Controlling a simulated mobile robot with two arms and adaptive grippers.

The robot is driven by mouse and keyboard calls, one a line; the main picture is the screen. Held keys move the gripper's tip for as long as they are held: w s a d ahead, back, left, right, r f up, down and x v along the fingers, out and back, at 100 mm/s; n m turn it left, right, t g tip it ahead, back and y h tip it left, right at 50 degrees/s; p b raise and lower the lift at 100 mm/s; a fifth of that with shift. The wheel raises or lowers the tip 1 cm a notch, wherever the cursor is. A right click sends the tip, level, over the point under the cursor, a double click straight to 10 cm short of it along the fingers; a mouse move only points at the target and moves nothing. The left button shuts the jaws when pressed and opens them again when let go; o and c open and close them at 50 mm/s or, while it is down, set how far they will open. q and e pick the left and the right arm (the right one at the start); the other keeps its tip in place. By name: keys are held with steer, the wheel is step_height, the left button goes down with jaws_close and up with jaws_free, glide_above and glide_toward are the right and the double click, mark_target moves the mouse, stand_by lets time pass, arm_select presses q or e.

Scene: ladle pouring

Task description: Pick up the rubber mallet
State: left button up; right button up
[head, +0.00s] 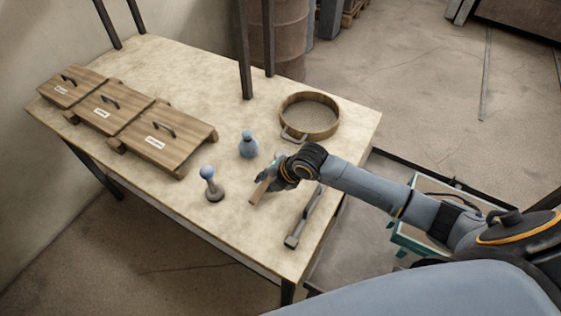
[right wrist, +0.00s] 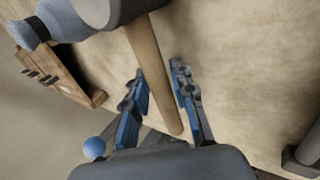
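The rubber mallet lies on the table under my right gripper. Its wooden handle (head: 261,191) sticks out toward the front in the head view, where its head is mostly hidden by the gripper. In the right wrist view the mallet's handle (right wrist: 152,65) runs between the two fingers and its dark grey head is at the top edge. My right gripper (head: 272,180) is open in the right wrist view (right wrist: 157,75), with fingers on either side of the handle and a small gap at the right finger. My left gripper is not in view.
A blue-knobbed piece (head: 211,186) stands nearer the front. A long dark metal tool (head: 304,217) lies to the right. A round sieve (head: 309,115) is behind. Labelled wooden lids (head: 163,141) are at the left.

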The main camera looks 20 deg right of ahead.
jaws_close()
steer(key=shift+r, duration=0.1)
steer(key=shift+w+r, duration=0.1)
steer(key=shift+r, duration=0.05)
